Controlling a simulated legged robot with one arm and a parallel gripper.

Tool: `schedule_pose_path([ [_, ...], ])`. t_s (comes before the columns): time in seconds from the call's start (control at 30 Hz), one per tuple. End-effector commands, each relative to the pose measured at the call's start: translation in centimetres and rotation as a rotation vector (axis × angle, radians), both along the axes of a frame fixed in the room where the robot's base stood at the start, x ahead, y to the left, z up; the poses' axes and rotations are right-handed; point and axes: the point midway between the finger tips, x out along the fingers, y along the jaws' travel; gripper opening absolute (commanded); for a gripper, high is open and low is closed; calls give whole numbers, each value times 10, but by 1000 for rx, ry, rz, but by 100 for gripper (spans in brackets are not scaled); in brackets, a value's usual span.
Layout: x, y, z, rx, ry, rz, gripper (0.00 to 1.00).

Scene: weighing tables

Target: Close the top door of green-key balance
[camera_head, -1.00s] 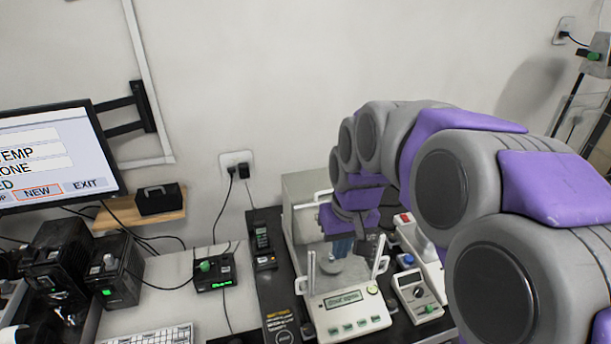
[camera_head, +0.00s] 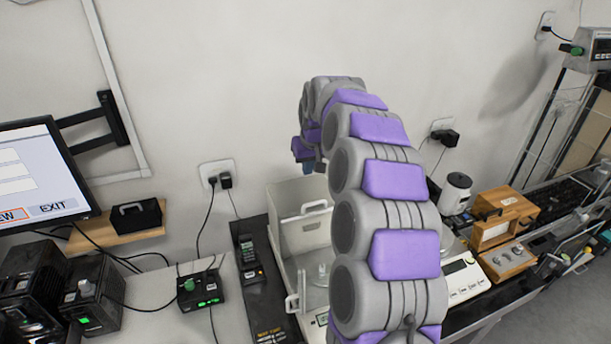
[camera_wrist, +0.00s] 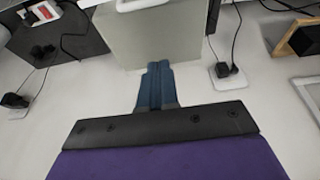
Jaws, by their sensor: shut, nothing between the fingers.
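The balance (camera_head: 283,222) is a pale box with a weighing pan (camera_head: 322,277) inside its clear chamber. A white handle (camera_head: 315,208) shows at its top and another handle (camera_head: 292,302) at its left side. My arm hides most of its front panel and keys. My gripper (camera_head: 308,170) is raised at the balance's back edge, near the wall. In the wrist view the blue fingers of my gripper (camera_wrist: 160,68) are together and empty. They point at the near edge of a grey top panel (camera_wrist: 150,42) with a white handle (camera_wrist: 140,4) beyond; contact cannot be told.
A wall outlet (camera_head: 216,173) with plugs and cords is left of the gripper. A black handheld device (camera_head: 248,255) stands left of the balance. A wooden weight box (camera_head: 503,215) and a white jar (camera_head: 456,192) are at the right. The wall is close behind.

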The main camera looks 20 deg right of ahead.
Motion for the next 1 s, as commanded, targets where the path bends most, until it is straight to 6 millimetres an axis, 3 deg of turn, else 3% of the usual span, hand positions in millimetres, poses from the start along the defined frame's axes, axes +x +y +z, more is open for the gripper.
schedule_pose_path([
  [0.6,31,0,-92,1,6,1,0],
  [1.0,-4,0,-93,1,2,0,0],
])
